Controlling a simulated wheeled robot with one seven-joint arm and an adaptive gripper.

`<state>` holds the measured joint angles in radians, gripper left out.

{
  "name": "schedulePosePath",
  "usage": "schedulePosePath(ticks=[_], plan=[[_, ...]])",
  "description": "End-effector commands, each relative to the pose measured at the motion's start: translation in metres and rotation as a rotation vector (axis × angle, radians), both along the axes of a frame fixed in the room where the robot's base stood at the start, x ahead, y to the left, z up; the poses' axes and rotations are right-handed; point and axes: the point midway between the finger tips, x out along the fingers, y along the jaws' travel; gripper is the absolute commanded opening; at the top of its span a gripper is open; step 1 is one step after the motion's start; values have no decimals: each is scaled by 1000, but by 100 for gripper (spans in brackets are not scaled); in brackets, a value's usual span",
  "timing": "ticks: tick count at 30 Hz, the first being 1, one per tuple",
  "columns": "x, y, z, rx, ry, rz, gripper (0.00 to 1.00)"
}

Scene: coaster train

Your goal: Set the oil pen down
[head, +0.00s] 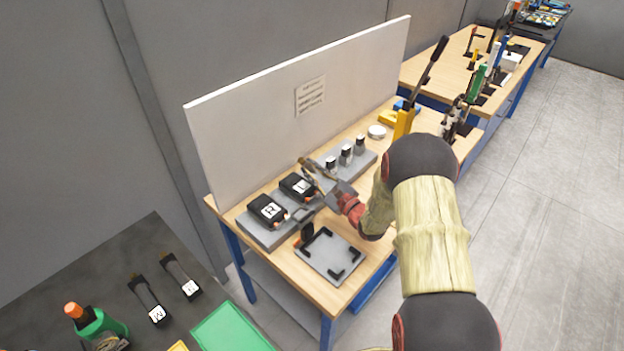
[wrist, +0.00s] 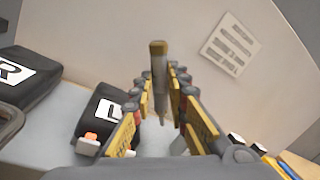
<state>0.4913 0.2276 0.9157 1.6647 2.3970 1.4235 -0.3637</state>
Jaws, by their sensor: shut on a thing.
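My gripper (head: 322,181) is over the grey stand (head: 257,235) on the wooden bench, near the black block marked L (head: 297,187). In the wrist view, the two yellow-padded fingers (wrist: 160,105) are shut on a slim brownish pen with a gold end (wrist: 158,62), taken as the oil pen. The pen stands out past the fingertips and narrows toward its lower end. I cannot tell whether it touches anything. The L block also shows left of the fingers in the wrist view (wrist: 101,112). A block marked R (head: 267,211) sits beside it on the stand.
Several dark-topped small cylinders (head: 345,154) stand right of the gripper, with a white round piece (head: 377,131) beyond. A grey plate with black corner brackets (head: 331,256) lies in front. A white upright panel (head: 290,100) closes the bench's back. A dark table (head: 130,255) is at lower left.

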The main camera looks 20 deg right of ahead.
Motion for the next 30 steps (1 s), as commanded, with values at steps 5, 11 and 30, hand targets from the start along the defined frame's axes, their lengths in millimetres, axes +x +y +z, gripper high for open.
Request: schedulePosePath(ticks=[5,11,30], plan=[[4,-4,-16,2,2,0,0],[4,-4,-38,0,1,-1,0],[4,-4,-39,0,0,0,32]])
